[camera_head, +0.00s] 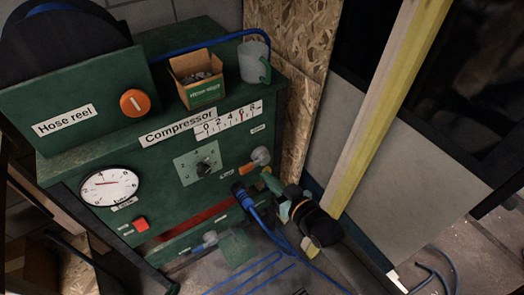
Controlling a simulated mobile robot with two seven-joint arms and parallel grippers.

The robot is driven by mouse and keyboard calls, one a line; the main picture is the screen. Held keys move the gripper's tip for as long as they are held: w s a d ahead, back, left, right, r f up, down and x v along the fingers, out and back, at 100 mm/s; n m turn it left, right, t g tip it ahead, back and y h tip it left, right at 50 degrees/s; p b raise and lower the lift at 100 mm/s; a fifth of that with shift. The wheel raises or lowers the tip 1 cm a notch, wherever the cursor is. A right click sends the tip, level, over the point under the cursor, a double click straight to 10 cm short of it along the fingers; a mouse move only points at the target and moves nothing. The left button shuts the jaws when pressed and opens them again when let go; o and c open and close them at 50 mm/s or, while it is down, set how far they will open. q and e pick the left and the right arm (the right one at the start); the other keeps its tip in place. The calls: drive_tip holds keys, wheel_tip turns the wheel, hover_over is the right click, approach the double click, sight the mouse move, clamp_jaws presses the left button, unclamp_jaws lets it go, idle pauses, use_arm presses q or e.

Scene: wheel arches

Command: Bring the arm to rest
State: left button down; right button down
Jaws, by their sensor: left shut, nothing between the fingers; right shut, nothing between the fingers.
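The green compressor cabinet (100,140) stands at the left and centre. It carries a "Compressor" label, a round white gauge (109,187), a dark knob (203,169) on a pale plate and a red button (141,224). A dark blue hose coupling (243,195) with blue hose hangs in front of the cabinet.
An open cardboard box (206,92) and a grey mug-like cup (253,62) stand on top of the cabinet, near the hose reel panel (70,105) with its orange knob. A yellow-edged post (385,105) rises at the right. Dark cables lie on the floor at lower right.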

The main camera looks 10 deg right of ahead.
drive_tip(key=s+d+f+g+h, duration=0.1)
drive_tip(key=s+d+f+g, duration=0.1)
drive_tip(key=s+f, duration=0.4)
drive_tip(key=s+d+f+m+g+h, duration=0.1)
drive_tip(key=s+d+f+g+h, duration=0.1)
drive_tip(key=s+f, duration=0.5)
drive_tip(key=s, duration=0.6)
drive_tip(key=shift+d+g, duration=0.4)
